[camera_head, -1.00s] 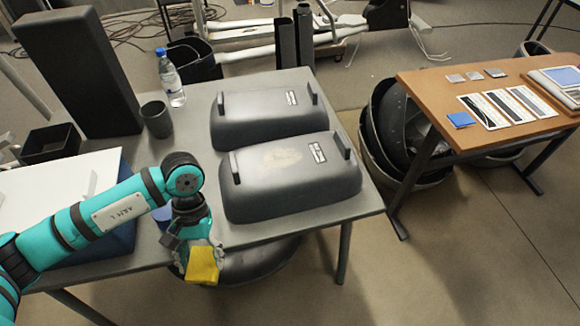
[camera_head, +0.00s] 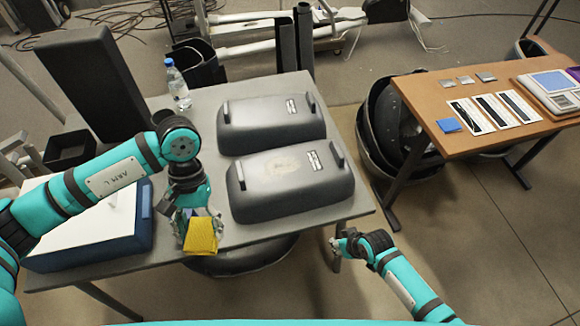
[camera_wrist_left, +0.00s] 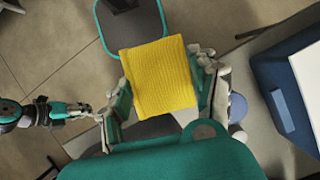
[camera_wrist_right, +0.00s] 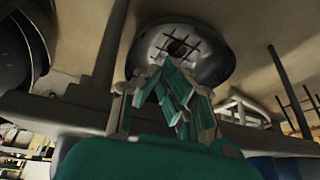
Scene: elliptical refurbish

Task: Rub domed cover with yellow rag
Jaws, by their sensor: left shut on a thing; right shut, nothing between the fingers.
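A yellow rag (camera_head: 202,235) is held in my left gripper (camera_head: 198,214), at the front edge of the grey table. In the left wrist view the rag (camera_wrist_left: 158,77) lies between the fingers. Two grey domed covers stand on the table: the nearer one (camera_head: 290,187) has a pale worn patch on top, and the farther one (camera_head: 268,122) is behind it. The left gripper is left of the nearer cover, apart from it. My right gripper (camera_head: 338,246) is shut and empty near the table's front right corner; it also shows in the right wrist view (camera_wrist_right: 170,85).
A blue case with a white top (camera_head: 140,228) lies at the table's left. A bottle (camera_head: 178,85) and a tall dark block (camera_head: 90,85) stand at the back. A wooden table (camera_head: 470,100) with cards and a scale is at right. Dark bowls (camera_head: 395,130) sit underneath.

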